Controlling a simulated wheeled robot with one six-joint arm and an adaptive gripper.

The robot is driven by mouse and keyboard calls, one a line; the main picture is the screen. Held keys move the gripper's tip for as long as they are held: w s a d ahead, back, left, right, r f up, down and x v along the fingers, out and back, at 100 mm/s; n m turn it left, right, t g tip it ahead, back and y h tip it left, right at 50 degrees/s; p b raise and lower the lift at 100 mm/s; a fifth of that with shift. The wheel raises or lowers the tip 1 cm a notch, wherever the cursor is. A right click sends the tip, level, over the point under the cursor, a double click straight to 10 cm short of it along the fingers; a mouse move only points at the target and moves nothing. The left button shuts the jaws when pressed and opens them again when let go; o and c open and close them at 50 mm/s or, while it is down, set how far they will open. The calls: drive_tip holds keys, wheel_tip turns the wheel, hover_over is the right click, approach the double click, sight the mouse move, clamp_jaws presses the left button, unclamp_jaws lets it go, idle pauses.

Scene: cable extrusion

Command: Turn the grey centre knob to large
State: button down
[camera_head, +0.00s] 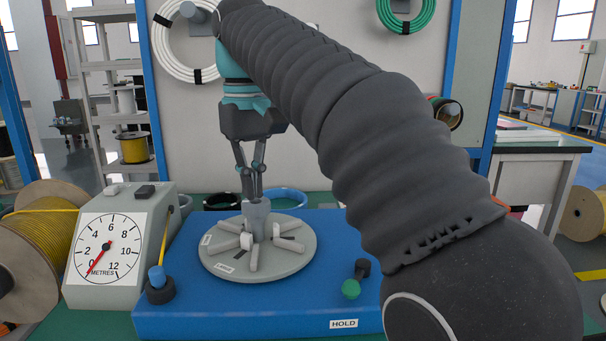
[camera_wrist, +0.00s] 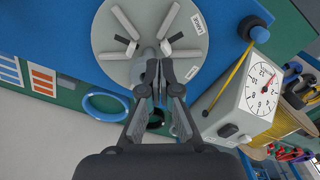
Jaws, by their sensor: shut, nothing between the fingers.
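The grey centre knob (camera_head: 256,216) stands upright in the middle of a round grey plate (camera_head: 222,262) on the blue machine. Several pale grips with dark slots spread around it. In the wrist view my gripper (camera_wrist: 157,76) hides much of the knob.
A metres dial (camera_head: 106,247) stands left of the machine, its red needle near 0. A blue-capped post (camera_head: 158,279) and a green-tipped lever (camera_head: 352,288) rise from the blue base near a HOLD label (camera_head: 343,324). Cable coils (camera_head: 285,197) lie behind.

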sight(257, 220)
drive_tip(key=shift+w+d+f+b, duration=0.15)
drive_tip(key=shift+f+b, duration=0.35)
drive_tip(key=shift+f, duration=0.55)
drive_tip(key=shift+f+b, duration=0.35)
drive_tip(key=shift+f, duration=0.55)
drive_tip(key=shift+d+r, duration=0.1)
drive_tip(key=shift+r, duration=0.1)
drive_tip(key=shift+w+d+p, duration=0.35)
drive_tip(key=shift+d+p, duration=0.45)
drive_tip(key=shift+p, duration=0.6)
drive_tip(key=shift+w+d+f, duration=0.1)
drive_tip(key=shift+w+d, duration=0.2)
drive_tip(key=shift+w+d, duration=0.15)
drive_tip(key=shift+w, duration=0.1)
drive_tip(key=shift+s+d, duration=0.1)
drive_tip(key=shift+d, duration=0.05)
